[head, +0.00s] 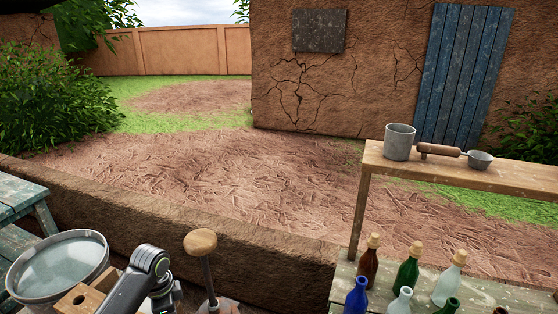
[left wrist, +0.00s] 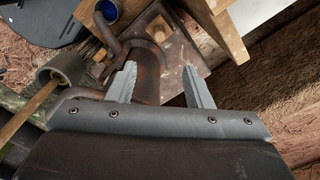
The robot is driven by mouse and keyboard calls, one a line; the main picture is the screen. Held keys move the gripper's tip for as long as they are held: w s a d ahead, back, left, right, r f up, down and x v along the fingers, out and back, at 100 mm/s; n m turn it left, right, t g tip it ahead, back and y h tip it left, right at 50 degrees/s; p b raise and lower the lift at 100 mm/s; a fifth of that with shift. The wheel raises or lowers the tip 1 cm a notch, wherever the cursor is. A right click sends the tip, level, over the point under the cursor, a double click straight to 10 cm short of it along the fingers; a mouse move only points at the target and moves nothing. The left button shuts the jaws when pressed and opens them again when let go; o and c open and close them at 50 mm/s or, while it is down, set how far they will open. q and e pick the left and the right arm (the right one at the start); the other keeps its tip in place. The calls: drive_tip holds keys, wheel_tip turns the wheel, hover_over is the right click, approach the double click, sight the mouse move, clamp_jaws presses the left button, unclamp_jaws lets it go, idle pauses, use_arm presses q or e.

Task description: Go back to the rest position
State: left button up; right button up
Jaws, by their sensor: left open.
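The fingers of my left gripper (left wrist: 160,82) show in the left wrist view, spread apart with nothing held between them. Beyond them is a rusty brown metal piece (left wrist: 145,70) with a curved pipe, close to a metal plate. I cannot tell whether the fingers touch it. In the head view, part of my left arm shows at the bottom left, between a metal bucket and a wooden knob; its fingertips are hidden there. My right gripper is in neither view.
The bucket (head: 60,267) and wooden knob (head: 200,242) on a dark rod flank my arm. Several bottles (head: 408,272) stand at bottom right. A bench (head: 500,177) holds a metal cup (head: 399,142) and ladle (head: 480,160). A low mud wall (head: 200,225) runs behind.

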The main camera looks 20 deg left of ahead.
use_arm(q)
drive_tip(key=s+f+n+y, duration=0.1)
drive_tip(key=s+f+n, duration=0.45)
drive_tip(key=f, duration=0.85)
drive_tip(key=s+f+n, duration=0.2)
drive_tip(key=s+f, duration=0.6)
drive_tip(key=f, duration=0.6)
drive_tip(key=s+d+f+n, duration=0.1)
drive_tip(key=s+d+f, duration=0.2)
drive_tip(key=s, duration=0.5)
drive_tip(key=s+d+f+n, duration=0.1)
drive_tip(key=s+d+f, duration=0.2)
drive_tip(key=s+f, duration=0.3)
drive_tip(key=s+d+f+n+t+b, duration=0.1)
drive_tip(key=s+d+f, duration=0.2)
drive_tip(key=s, duration=0.7)
drive_tip(key=shift+s+f, duration=0.15)
drive_tip(key=shift+f, duration=0.55)
drive_tip(key=shift+c, duration=0.5)
